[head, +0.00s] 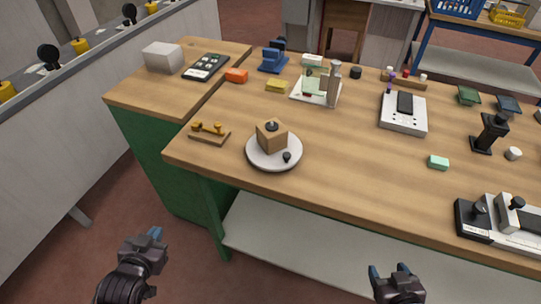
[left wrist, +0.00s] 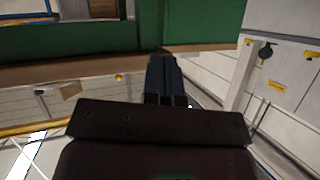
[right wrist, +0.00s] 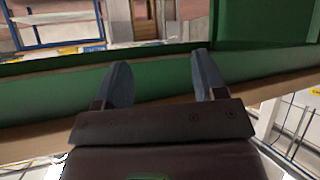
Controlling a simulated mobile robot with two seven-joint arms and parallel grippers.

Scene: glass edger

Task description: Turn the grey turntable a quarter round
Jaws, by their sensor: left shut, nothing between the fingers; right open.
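The turntable (head: 260,160) is a round, light grey disc near the front left of the wooden table. A brown wooden block (head: 272,137) with a dark knob on top sits on it. A small black knob (head: 287,157) stands near its front right rim. My left gripper (head: 155,234) is in front of the table at the lower left, well apart from the turntable; its fingers are together in the left wrist view (left wrist: 163,80). My right gripper (head: 388,270) is at the lower right, in front of the table edge; its fingers are spread and empty in the right wrist view (right wrist: 158,85).
A wooden piece with yellow-orange parts (head: 209,132) lies left of the turntable. A white plate with a grey post (head: 333,85) stands behind it. A green block (head: 438,162) and a black-and-white device (head: 500,222) are at right. Bare tabletop (head: 350,170) lies right of the turntable.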

